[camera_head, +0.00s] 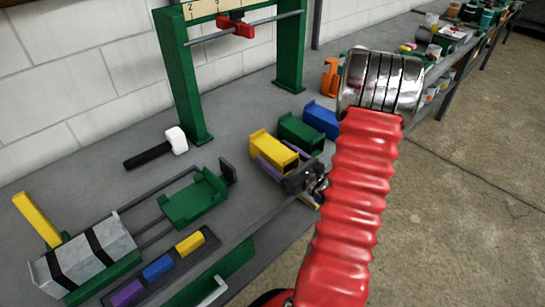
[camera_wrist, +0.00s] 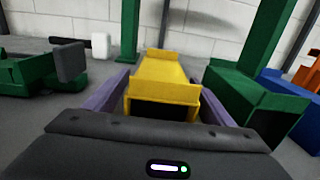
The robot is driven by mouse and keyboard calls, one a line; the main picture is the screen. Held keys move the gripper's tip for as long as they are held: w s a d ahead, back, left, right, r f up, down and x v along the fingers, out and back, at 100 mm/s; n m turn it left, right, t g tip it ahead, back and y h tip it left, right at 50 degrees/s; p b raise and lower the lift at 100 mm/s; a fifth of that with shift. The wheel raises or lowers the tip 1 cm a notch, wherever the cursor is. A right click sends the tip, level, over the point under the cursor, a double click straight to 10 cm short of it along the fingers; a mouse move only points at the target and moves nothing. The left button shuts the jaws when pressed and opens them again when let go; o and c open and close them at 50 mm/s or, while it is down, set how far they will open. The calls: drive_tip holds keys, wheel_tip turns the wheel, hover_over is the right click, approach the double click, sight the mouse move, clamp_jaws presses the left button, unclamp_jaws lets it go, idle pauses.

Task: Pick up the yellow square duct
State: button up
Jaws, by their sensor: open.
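The yellow square duct (camera_head: 273,150) lies on the grey bench, its open end facing me. It also shows in the middle of the wrist view (camera_wrist: 160,75). My gripper (camera_head: 284,165) is open, with its purple fingers low along both sides of the duct. In the wrist view, one finger of my gripper (camera_wrist: 162,92) is left of the duct and the other is right of it. I cannot tell whether either finger touches the duct. The dark gripper body hides the lower part of the duct's near end.
A green duct (camera_head: 300,133) stands close right of the yellow one, then a blue duct (camera_head: 321,120) and an orange piece (camera_head: 331,78). A green frame (camera_head: 187,80) stands behind. A hammer (camera_head: 160,149), green fixture (camera_head: 194,198) and tray of coloured blocks (camera_head: 207,240) lie left.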

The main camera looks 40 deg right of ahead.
drive_tip(key=shift+w, duration=0.8)
drive_tip(key=shift+c, duration=0.4)
drive_tip(key=c, duration=1.2)
